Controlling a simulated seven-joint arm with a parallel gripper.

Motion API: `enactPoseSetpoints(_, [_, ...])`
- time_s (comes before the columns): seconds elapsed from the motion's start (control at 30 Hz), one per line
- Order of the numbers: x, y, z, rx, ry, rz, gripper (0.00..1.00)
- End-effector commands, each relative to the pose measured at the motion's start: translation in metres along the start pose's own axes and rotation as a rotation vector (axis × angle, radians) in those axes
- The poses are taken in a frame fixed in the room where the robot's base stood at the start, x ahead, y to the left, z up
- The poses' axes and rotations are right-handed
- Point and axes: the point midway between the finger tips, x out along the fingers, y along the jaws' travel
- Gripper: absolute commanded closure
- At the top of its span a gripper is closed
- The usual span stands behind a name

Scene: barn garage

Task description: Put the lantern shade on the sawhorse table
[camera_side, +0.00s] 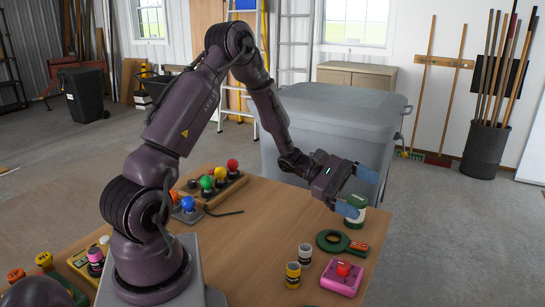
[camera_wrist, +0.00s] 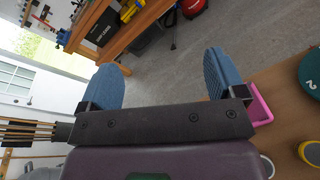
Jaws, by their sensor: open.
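I cannot pick out a lantern shade for certain in either view. A green can with a pale label (camera_side: 357,215) stands near the far right edge of the wooden table (camera_side: 245,250), partly hidden by my lower finger. Whether this is the sawhorse table cannot be told, as its legs are hidden. My gripper (camera_side: 366,195) is open above that edge, beside the can in the picture; contact cannot be judged. In the wrist view my gripper (camera_wrist: 160,60) has its two blue fingers wide apart, with only floor and background between them.
Coloured knobs (camera_side: 206,183) stand behind my arm. A large grey bin (camera_side: 335,125) stands beyond the table.

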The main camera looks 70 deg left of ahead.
Motion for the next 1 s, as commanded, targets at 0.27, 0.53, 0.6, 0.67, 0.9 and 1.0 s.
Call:
enactPoseSetpoints(0.27, [-0.001, -0.070, 0.124, 0.578, 0.105, -0.598, 0.11])
enactPoseSetpoints(0.53, [-0.053, -0.117, 0.185, 1.197, 0.295, -0.982, 0.11])
enactPoseSetpoints(0.6, [-0.069, -0.122, 0.195, 1.356, 0.354, -1.041, 0.11])
enactPoseSetpoints(0.67, [-0.081, -0.124, 0.201, 1.481, 0.404, -1.077, 0.11])
enactPoseSetpoints(0.9, [-0.111, -0.124, 0.216, 1.789, 0.542, -1.132, 0.11])
enactPoseSetpoints(1.0, [-0.114, -0.123, 0.217, 1.824, 0.560, -1.137, 0.11])
